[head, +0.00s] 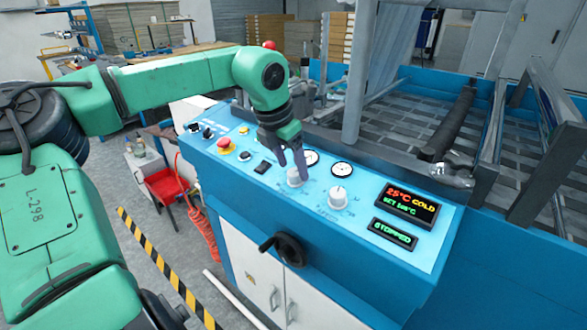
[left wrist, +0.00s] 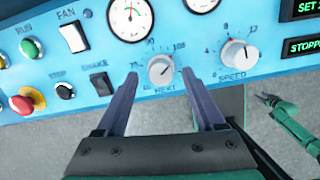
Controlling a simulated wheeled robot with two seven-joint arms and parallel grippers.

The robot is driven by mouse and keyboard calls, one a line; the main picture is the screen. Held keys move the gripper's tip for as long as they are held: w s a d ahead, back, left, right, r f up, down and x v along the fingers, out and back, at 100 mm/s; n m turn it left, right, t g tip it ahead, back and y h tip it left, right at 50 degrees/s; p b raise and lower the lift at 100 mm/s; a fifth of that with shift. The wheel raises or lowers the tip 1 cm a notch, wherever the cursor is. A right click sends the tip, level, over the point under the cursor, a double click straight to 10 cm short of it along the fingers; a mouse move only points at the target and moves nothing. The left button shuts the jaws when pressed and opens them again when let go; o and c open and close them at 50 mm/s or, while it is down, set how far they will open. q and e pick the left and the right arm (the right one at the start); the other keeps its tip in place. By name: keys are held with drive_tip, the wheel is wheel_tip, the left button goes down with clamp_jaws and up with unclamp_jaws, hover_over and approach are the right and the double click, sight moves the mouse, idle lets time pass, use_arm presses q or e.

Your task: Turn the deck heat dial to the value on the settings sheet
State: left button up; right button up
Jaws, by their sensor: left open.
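The heat dial (left wrist: 161,70) is a white knob on the light blue panel, with numbers around it and the label HEAT below. It also shows in the head view (head: 294,178), partly behind my left fingers. My left gripper (head: 291,165) is open over the dial. In the left wrist view its fingers (left wrist: 160,78) lie on either side of the knob, with gaps and no clear contact. The knob's exact pointer reading is too small to tell. My right gripper (left wrist: 266,99) shows small at the right of the left wrist view. I see no settings sheet.
The speed dial (head: 338,196) is to the right of the heat dial. Two round gauges sit behind them. A display (head: 407,204) reads 25°C COLD, and a smaller one (head: 394,233) reads STOPPED. A red emergency button (head: 224,144) and switches are at left. A handwheel (head: 284,248) sticks out below.

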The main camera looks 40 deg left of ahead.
use_arm(q)
drive_tip(key=v, duration=1.2)
drive_tip(key=shift+s+r, duration=0.2)
drive_tip(key=shift+r, duration=0.15)
drive_tip(key=shift+p, duration=0.3)
